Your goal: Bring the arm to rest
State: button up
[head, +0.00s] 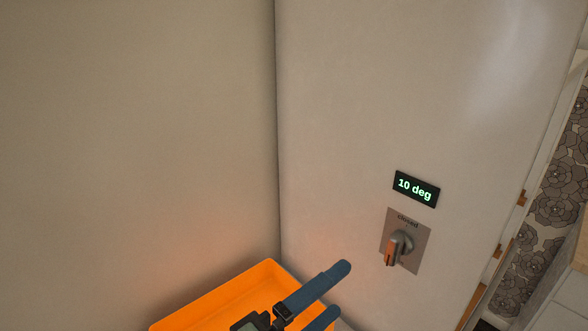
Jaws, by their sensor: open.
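My gripper (338,291) shows at the bottom of the head view, with two blue fingers pointing up and to the right. The fingers are apart and nothing shows between them. It is in front of the orange tray and to the lower left of the knob on the wall, apart from the knob in the picture. The rest of my arm is cut off by the bottom edge.
An orange tray (215,293) stands in the corner, partly hidden by my gripper. A grey knob (398,247) sits on a wall plate marked "closed", under a display (416,189) reading "10 deg". A doorway or opening with flowered wallpaper (560,190) is at the right.

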jog(key=w+a+r+m+t+y, duration=0.2)
jog(key=w+r+t+y, duration=0.15)
jog(key=r, duration=0.55)
jog(key=w+a+r+m+t+y, duration=0.1)
jog(key=w+r+m+t+y, duration=0.25)
jog(key=r, duration=0.65)
jog(key=s+a+r+m+t+y, duration=0.1)
jog(key=s+r+t+y, duration=0.2)
jog(key=s+r, duration=0.3)
jog(key=s+a+r+t+y+p, duration=0.1)
jog(key=s+r+t+y, duration=0.3)
jog(key=r, duration=0.7)
jog(key=shift+s+a+r+m+t, duration=0.35)
jog(key=shift+s+a+r+t, duration=0.05)
jog(key=shift+s+t, duration=0.6)
dwell(3.4)
